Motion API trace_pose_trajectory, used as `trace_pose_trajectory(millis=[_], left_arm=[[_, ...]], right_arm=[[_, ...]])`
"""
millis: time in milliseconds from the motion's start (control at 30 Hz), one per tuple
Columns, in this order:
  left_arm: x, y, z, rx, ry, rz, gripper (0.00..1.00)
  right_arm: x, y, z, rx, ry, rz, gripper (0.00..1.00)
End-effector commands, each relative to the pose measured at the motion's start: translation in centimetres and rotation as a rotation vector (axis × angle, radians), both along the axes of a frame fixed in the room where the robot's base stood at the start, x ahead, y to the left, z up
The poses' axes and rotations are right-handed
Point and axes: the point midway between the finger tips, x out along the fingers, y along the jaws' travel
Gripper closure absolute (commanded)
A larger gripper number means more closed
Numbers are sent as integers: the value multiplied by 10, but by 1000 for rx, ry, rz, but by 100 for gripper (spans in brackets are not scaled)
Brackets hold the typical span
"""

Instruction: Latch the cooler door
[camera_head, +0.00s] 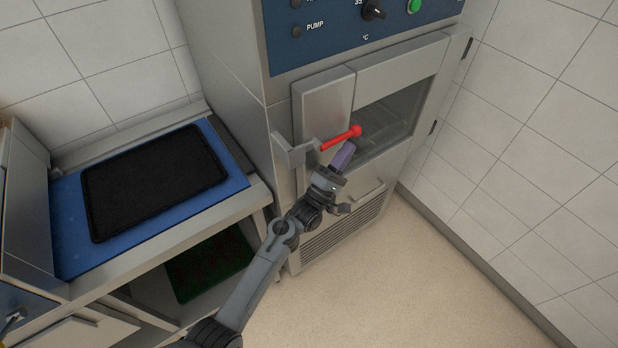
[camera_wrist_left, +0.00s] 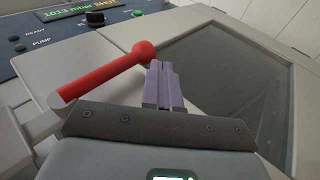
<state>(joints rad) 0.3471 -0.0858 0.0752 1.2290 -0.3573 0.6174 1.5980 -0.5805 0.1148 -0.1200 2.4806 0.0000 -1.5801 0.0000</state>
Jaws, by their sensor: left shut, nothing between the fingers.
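The cooler door (camera_head: 428,60) is a grey framed door with a dark glass window, below a blue control panel. A red latch handle with a ball end (camera_head: 341,138) sticks out from a grey bracket at the door's left side. My left gripper (camera_head: 343,156) is shut and empty, with its purple fingers just below the red ball. In the left wrist view the shut fingers (camera_wrist_left: 163,86) stand right beside the red handle (camera_wrist_left: 105,75), near its ball end. I cannot tell whether they touch. My right gripper is not in view.
A counter at the left holds a black tray (camera_head: 150,178) on a blue surface (camera_head: 66,225). A green item (camera_head: 212,262) lies on the shelf below. A tiled wall (camera_head: 545,130) stands close at the right. The floor (camera_head: 430,280) in front is clear.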

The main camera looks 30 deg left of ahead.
Motion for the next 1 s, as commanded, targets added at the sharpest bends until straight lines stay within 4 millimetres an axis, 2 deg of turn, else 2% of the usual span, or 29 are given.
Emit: trace_pose_trajectory(millis=[300, 1000], left_arm=[[7, -3, 13, -1, -1, 0, 100], [8, -5, 19, -1, -5, -1, 100]], right_arm=[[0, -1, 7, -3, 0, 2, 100], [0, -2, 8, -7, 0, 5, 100]])
